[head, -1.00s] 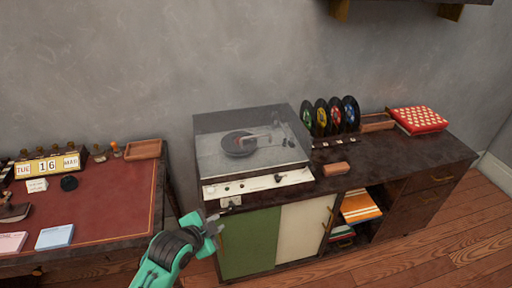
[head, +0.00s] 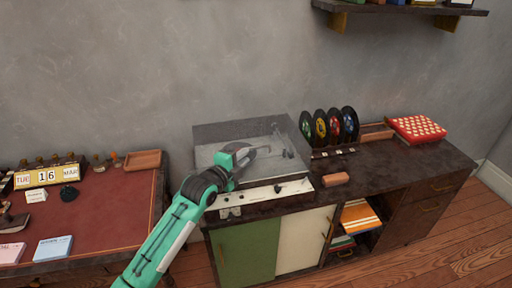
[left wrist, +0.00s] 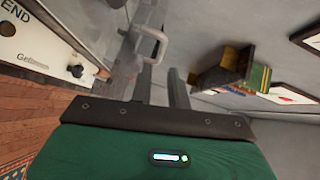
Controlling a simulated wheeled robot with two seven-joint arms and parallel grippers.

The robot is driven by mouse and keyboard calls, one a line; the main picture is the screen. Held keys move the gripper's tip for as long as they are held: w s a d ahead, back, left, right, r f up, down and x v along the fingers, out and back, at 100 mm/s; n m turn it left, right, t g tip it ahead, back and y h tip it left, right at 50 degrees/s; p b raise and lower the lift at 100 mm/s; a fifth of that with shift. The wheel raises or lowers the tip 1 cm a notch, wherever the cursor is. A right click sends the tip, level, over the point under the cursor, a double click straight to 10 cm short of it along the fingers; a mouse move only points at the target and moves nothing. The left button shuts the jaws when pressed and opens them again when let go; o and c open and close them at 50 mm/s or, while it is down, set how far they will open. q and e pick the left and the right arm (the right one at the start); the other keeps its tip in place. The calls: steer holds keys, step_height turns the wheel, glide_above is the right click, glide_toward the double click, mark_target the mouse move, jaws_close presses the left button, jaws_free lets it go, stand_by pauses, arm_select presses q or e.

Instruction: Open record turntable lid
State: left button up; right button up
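A dark record with a reddish label is partly hidden behind my left gripper (head: 242,160), which is over the lid's front part. In the left wrist view, my left gripper's two dark fingers (left wrist: 160,78) are apart. A pale loop-shaped handle (left wrist: 153,42) is just beyond and between the fingertips; I cannot tell whether they touch it. The turntable's pale front panel (left wrist: 35,45) shows at left there. My right gripper is not in view.
Upright records (head: 330,126), a small brown block (head: 335,179) and a red patterned box (head: 417,129) are on the cabinet to the right. A red-topped desk (head: 110,200) stands at left. A wall shelf (head: 400,8) is above.

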mark_target(256, 148)
arm_select(q)
steer(key=x, duration=0.6)
steer(key=shift+w+d, duration=0.15)
steer(key=shift+w, duration=0.2)
steer(key=shift+w+d+f+p, duration=0.1)
steer(key=shift+w+d+p, duration=0.2)
steer(key=shift+w, duration=0.35)
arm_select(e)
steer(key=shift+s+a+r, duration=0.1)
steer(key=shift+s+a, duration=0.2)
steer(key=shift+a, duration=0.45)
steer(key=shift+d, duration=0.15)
arm_select(q)
jaws_close()
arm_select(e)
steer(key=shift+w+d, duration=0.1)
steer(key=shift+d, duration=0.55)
